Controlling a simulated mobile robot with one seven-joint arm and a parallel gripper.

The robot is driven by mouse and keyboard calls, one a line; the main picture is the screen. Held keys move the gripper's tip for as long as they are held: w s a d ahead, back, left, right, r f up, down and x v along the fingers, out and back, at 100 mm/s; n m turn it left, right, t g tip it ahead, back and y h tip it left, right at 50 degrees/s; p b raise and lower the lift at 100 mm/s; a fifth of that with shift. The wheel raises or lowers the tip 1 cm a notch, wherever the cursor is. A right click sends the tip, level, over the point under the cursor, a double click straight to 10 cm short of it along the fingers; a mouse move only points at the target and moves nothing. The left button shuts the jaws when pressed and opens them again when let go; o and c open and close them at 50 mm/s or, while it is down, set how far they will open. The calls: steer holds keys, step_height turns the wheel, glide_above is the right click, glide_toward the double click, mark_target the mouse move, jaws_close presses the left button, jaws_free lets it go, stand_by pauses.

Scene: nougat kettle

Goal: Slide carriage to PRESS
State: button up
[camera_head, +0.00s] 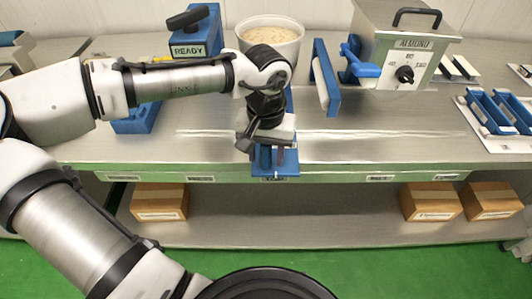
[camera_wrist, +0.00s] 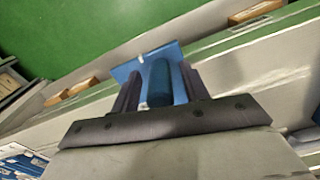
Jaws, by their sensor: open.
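A blue carriage part with a flat plate (camera_head: 284,172) and an upright handle sits at the bench's front edge, below my gripper. A small label on its front edge is too small to read. My gripper (camera_head: 272,157) points down at it, with its fingers open. In the wrist view the rounded blue handle (camera_wrist: 160,83) stands between the two dark fingers of my gripper (camera_wrist: 161,88), and the blue plate (camera_wrist: 172,55) shows beyond. I cannot tell whether either finger touches the handle. My arm hides much of the area behind it, and no PRESS label is readable.
A blue unit marked READY (camera_head: 188,50) and a white tub of pale mix (camera_head: 270,29) stand behind my arm. A dispenser marked ALMOND (camera_head: 398,48) with a blue lever and a blue upright panel (camera_head: 326,78) are to the right. The steel bench (camera_head: 390,150) is clear right of my gripper.

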steer(key=shift+f, duration=0.5)
jaws_close()
stand_by(0.3)
